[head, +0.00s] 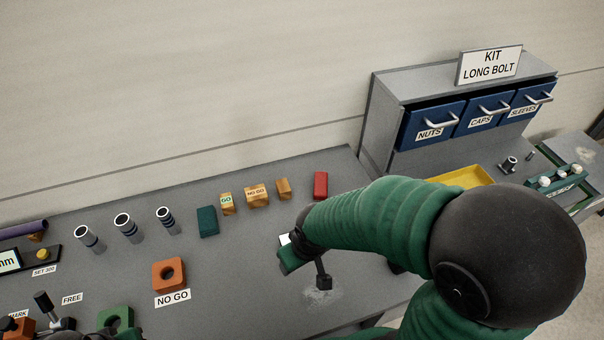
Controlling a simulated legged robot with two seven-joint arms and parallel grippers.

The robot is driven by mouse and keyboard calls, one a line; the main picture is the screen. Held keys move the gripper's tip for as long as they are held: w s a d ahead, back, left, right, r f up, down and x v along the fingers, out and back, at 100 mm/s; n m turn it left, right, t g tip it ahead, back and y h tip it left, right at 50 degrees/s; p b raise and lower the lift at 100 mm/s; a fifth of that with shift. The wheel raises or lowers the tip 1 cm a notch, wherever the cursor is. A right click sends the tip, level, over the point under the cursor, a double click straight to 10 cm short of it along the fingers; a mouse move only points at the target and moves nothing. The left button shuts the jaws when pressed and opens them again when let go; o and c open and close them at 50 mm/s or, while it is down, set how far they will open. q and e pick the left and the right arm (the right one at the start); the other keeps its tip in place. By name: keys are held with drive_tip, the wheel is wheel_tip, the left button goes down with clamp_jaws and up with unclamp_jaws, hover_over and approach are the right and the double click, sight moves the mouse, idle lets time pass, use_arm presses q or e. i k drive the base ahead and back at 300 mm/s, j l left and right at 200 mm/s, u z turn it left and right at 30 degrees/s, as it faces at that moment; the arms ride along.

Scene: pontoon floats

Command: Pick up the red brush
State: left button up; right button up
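A small red block-shaped item (320,185), the only thing here that could be the red brush, lies near the back edge of the grey table, right of the wooden blocks. Bristles cannot be made out. My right gripper (306,270) hangs over the table in front of the red item, nearer to me and apart from it. Its fingers look spread, with bare table visible between them and nothing held. My green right arm covers the table to the right.
Wooden blocks (257,195), a dark green block (207,221) and several grey tubes (127,228) stand left of the red item. An orange holed block (169,274) lies nearer. A blue-drawer cabinet (460,115) and yellow tray (462,177) are at the right.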

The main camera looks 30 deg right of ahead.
sight(320, 179)
drive_tip(key=z, duration=1.2)
drive_tip(key=i+l+u, duration=0.2)
drive_tip(key=l+u, duration=0.2)
drive_tip(key=l, duration=0.25)
